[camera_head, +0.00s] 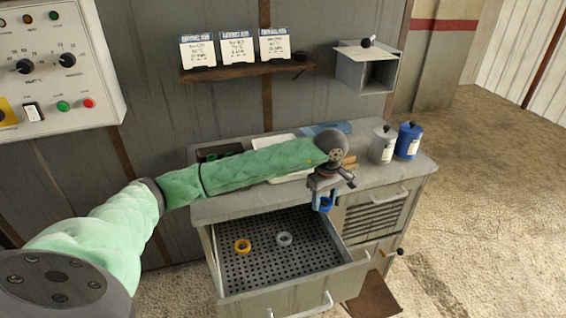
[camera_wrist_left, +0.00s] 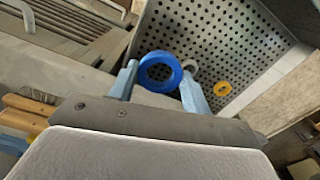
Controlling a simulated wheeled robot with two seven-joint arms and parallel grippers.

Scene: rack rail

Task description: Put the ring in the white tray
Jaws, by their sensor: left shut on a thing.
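My left gripper (camera_head: 322,201) is shut on a blue ring (camera_head: 326,207). It holds the ring above the right edge of the open drawer (camera_head: 256,298), beside the bench front. In the left wrist view the blue ring (camera_wrist_left: 160,88) sits between the two light blue fingers. The white tray (camera_head: 283,138) lies on the bench top, partly hidden behind my left arm. A yellow ring (camera_head: 237,247) and a grey ring (camera_head: 284,244) lie apart on the perforated drawer floor. My right gripper is not in view.
A grey canister (camera_head: 382,146) and a blue canister (camera_head: 407,141) stand at the right of the bench. A dark green bin (camera_head: 218,150) is left of the tray. A shelf (camera_head: 245,71) with cards and a metal wall box (camera_head: 365,70) hang above.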

